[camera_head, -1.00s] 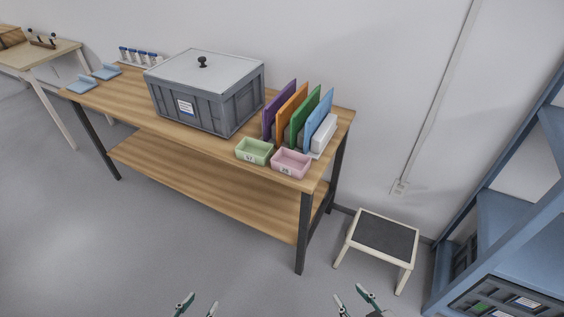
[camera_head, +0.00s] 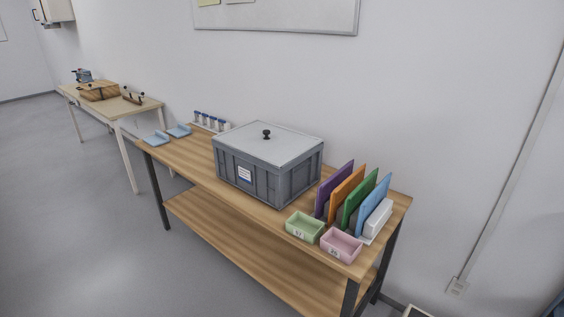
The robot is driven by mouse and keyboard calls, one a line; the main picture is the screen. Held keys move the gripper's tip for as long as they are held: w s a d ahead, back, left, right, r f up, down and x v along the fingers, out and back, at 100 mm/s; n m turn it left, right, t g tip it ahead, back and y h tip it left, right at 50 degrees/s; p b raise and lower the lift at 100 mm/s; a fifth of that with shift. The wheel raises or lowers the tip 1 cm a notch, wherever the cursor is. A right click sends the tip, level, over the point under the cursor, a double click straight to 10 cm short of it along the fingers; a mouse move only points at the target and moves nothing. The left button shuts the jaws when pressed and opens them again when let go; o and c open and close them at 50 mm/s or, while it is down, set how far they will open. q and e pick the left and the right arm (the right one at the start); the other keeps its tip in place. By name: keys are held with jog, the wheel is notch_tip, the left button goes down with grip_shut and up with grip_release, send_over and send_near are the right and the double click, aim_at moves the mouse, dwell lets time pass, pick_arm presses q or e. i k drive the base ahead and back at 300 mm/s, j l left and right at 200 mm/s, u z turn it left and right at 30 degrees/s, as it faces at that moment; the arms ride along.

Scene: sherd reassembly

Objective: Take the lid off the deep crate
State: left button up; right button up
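The deep crate (camera_head: 232,168) is a grey box with a white label on its front, standing on the wooden workbench (camera_head: 191,178). Its pale grey lid (camera_head: 250,145) lies on top, with a black knob (camera_head: 266,134) in the middle. The lid looks flat and closed on the crate. Neither of my grippers shows in this view, and nothing touches the lid.
Right of the crate stand upright purple, orange, green and blue panels (camera_head: 353,203). In front of them are a green bin (camera_head: 305,227) and a pink bin (camera_head: 341,247). Blue trays (camera_head: 156,138) and a vial rack (camera_head: 210,124) lie left. Open floor (camera_head: 85,230) lies left.

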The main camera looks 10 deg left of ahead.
aim_at(277, 146)
jog(key=i+j+z, duration=0.1)
jog(key=z, duration=0.8)
jog(key=j+z, duration=0.75)
jog(key=j, duration=0.15)
jog(key=k+j+z, duration=0.1)
jog(key=j, duration=0.2)
jog(key=j+z, duration=0.1)
jog(key=j, duration=0.25)
jog(key=k+j+z, duration=0.1)
jog(key=k+j, duration=0.1)
jog(key=j, duration=0.25)
jog(key=k+j, duration=0.1)
jog(key=j, duration=0.3)
jog(key=k+j+z, duration=0.1)
jog(key=j, duration=0.25)
